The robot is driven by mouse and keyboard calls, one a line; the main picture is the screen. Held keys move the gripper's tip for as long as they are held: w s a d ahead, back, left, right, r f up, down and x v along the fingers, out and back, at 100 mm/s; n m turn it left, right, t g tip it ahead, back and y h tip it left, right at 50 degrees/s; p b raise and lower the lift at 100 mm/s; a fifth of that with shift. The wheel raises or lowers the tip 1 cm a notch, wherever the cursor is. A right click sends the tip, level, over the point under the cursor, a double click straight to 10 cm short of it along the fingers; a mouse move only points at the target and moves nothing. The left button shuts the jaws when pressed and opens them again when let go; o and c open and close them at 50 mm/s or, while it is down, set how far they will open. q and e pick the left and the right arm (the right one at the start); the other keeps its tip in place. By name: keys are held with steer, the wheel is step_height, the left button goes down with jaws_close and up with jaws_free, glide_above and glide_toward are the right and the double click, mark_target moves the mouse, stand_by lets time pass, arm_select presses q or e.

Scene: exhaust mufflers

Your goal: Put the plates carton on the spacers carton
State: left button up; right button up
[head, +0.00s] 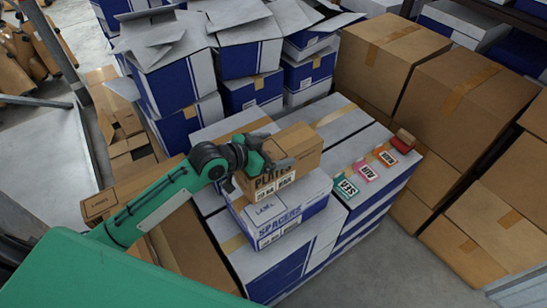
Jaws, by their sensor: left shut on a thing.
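The plates carton (272,183) is a small brown box marked PLATES, with tape on top. My left gripper (268,160) is shut on it from the left, covering part of its top. The spacers carton (285,228) is a white and blue box marked SPACERS. It lies on a block of larger white and blue cartons. The plates carton is over the back part of the spacers carton and hides some of its top. I cannot tell whether the two touch. My right gripper is not in view.
Open blue and white cartons (250,55) stand behind.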

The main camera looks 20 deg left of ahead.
arm_select(q)
step_height(320, 180, down, 4)
steer(key=shift+r+p, duration=0.25)
steer(key=shift+p, duration=0.05)
steer(key=shift+f, duration=0.3)
steer(key=o, duration=1.8)
steer(key=shift+f, duration=0.2)
steer(key=shift+c, duration=0.2)
steer(key=shift+r, duration=0.1)
steer(key=shift+r, duration=0.15)
